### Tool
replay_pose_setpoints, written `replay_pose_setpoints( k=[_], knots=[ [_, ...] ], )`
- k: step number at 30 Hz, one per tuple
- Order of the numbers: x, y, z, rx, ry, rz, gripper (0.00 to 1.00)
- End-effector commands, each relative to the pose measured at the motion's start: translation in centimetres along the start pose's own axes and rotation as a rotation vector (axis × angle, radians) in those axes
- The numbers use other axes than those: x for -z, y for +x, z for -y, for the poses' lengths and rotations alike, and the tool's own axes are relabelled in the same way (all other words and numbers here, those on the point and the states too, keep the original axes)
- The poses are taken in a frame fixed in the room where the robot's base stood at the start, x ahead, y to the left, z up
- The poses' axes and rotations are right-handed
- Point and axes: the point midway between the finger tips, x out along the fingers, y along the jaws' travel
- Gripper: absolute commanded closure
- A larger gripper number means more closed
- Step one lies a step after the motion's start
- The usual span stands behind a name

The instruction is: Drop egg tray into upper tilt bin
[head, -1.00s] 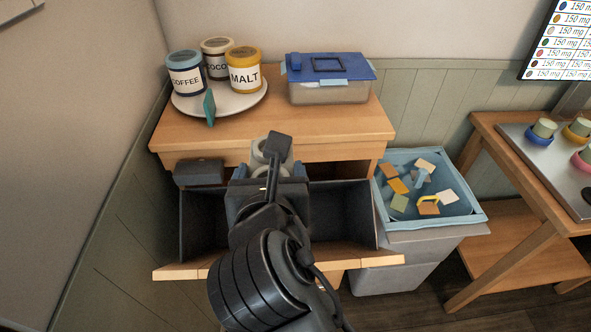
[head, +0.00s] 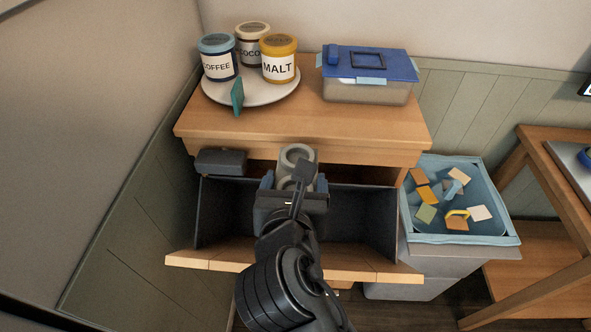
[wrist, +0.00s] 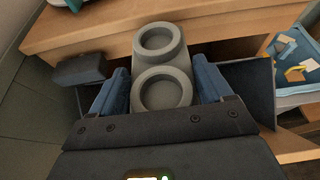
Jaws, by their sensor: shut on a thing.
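The egg tray (head: 298,157) is a grey block with round cup hollows. My gripper (head: 293,184) is shut on it, with blue fingers on its two sides. In the wrist view the tray (wrist: 160,65) shows two cups between the fingers (wrist: 162,88). The upper tilt bin (head: 360,215) is a dark, open bin tipped out of the wooden cabinet, with a wooden front panel (head: 215,262). The gripper and tray are over the middle of the bin opening, near the cabinet's front. My arm hides the bin's middle, and contact with the bin cannot be told.
The cabinet top (head: 290,125) holds a plate (head: 250,98) with three canisters and a blue-lidded box (head: 370,75). A dark grey block (head: 221,162) sits at the bin's left rear. A blue-lined waste bin (head: 462,240) with sponge-like pieces stands right, beside a wooden table (head: 540,200).

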Motion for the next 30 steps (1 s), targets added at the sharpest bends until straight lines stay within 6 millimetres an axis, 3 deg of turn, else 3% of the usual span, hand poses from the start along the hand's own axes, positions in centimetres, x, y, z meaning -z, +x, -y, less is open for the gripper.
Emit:
replay_pose_setpoints(
  k=[6, 30],
  knots=[
    [2.5, 1.0, 0.0, 0.0, 0.0, 0.001, 0.51],
    [7.6, 3.1, 0.0, 0.0, 0.0, 0.001, 0.51]
  ],
)
